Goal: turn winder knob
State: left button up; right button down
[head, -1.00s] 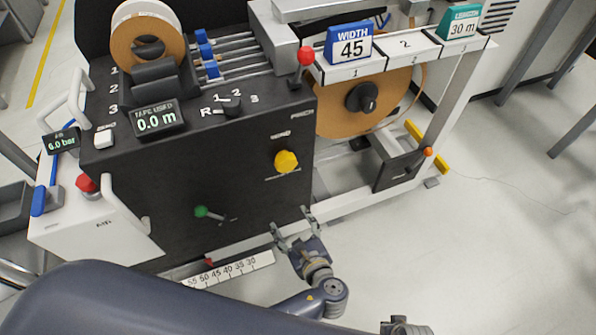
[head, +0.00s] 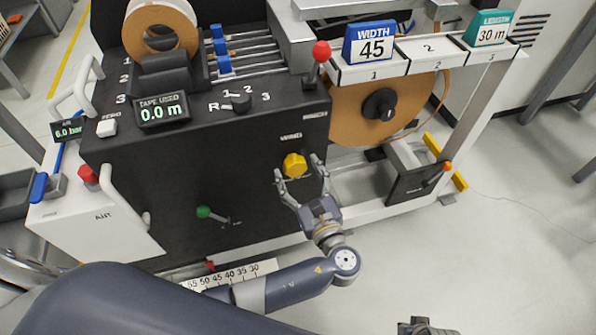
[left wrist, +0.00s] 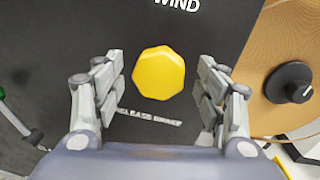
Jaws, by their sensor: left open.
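The yellow winder knob (head: 294,165) sticks out of the front of the black machine panel. In the left wrist view the knob (left wrist: 158,73) sits between my fingers under a label reading "WIND", with a gap on each side. My left gripper (head: 302,174) is open and empty, pointing at the knob from below. Its fingers (left wrist: 160,84) do not appear to touch the knob. Part of what seems to be my right gripper (head: 425,327) shows at the bottom edge; its fingers cannot be made out.
A green-tipped lever (head: 204,212) is on the panel to the left. A red-tipped lever (head: 321,52) stands above the knob. A brown tape roll (head: 350,110) with a black hub (head: 380,104) is to the right. Open floor lies at lower right.

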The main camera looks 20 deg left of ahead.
pick_arm(q)
jog(key=shift+w+a, duration=0.3)
jog(key=shift+w, duration=0.05)
pick_arm(e)
jog(key=shift+r, duration=0.2)
pick_arm(q)
jog(key=shift+c, duration=0.6)
jog(key=c, duration=0.9)
jog(key=shift+c, duration=0.2)
